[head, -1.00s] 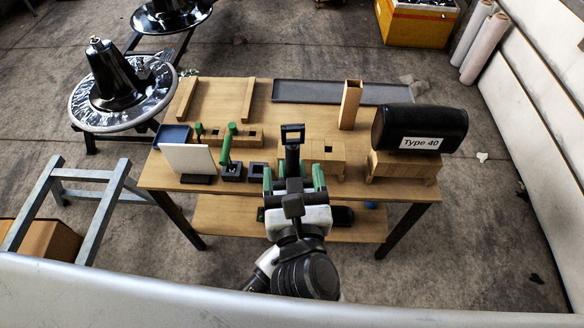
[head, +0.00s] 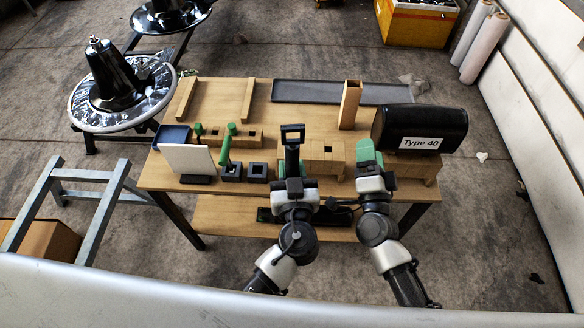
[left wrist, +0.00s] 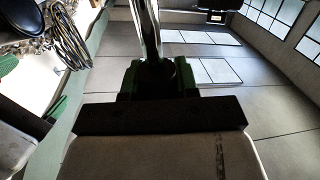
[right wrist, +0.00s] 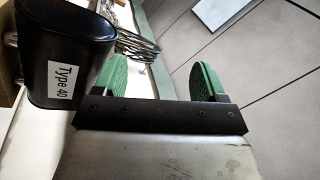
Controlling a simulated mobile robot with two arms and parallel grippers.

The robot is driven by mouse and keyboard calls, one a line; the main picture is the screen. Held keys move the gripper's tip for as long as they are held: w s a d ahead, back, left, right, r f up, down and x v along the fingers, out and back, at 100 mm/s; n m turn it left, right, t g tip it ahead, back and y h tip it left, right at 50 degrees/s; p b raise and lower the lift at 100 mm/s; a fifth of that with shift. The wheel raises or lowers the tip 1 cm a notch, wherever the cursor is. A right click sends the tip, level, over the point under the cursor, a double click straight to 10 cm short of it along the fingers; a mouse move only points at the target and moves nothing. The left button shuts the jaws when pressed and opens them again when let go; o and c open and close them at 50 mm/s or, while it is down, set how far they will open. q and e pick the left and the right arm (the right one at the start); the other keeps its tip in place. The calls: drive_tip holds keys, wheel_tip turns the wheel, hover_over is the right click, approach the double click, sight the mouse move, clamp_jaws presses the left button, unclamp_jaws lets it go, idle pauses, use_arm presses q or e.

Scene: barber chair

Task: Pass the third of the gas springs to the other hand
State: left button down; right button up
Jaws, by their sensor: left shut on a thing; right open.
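My left gripper (head: 292,169) is shut on a gas spring, in front of the table's middle. In the left wrist view the gas spring (left wrist: 149,30) is a shiny metal rod rising from between the green fingers (left wrist: 158,80), its dark lower end at the fingers. In the head view a dark piece with a square loop (head: 292,133) projects forward from this gripper. My right gripper (head: 367,156) is to the right of it, apart from the spring. In the right wrist view its green fingers (right wrist: 160,82) are spread with nothing between them.
The black "Type 40" cushion (head: 420,128) stands on wooden blocks close right of my right gripper. A wooden rack (head: 325,158) is behind the grippers. Green-handled pieces (head: 231,129) and a white panel (head: 187,159) stand at left. A grey tray (head: 340,93) lies at the back.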

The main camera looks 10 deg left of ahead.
drive_tip(key=s+d+f+n+g, duration=0.1)
drive_tip(key=s+f+n+g, duration=0.3)
drive_tip(key=f, duration=0.7)
drive_tip(key=s+d+f+n+g, duration=0.25)
drive_tip(key=s+f, duration=0.25)
drive_tip(key=f, duration=0.6)
drive_tip(key=s+f+n+g, duration=0.2)
drive_tip(key=s+f+g, duration=0.25)
drive_tip(key=f, duration=0.65)
drive_tip(key=s+d+f+n+g, duration=0.1)
drive_tip(key=s+d+f+g, duration=0.1)
drive_tip(key=s+f, duration=0.3)
drive_tip(key=s+d+f+n+g+h, duration=0.1)
drive_tip(key=s+d+f+n+g, duration=0.1)
drive_tip(key=s, duration=1.2)
drive_tip(key=s+d+f+n+g+h, duration=0.1)
drive_tip(key=s+d+f+n+g, duration=0.1)
drive_tip(key=s+f, duration=0.5)
drive_tip(key=s+d+g, duration=0.1)
drive_tip(key=s+g, duration=0.1)
drive_tip(key=s, duration=0.1)
drive_tip(key=shift+s+d+f+g, duration=0.15)
drive_tip(key=shift+d+f+g, duration=0.1)
drive_tip(key=shift+f+g, duration=0.15)
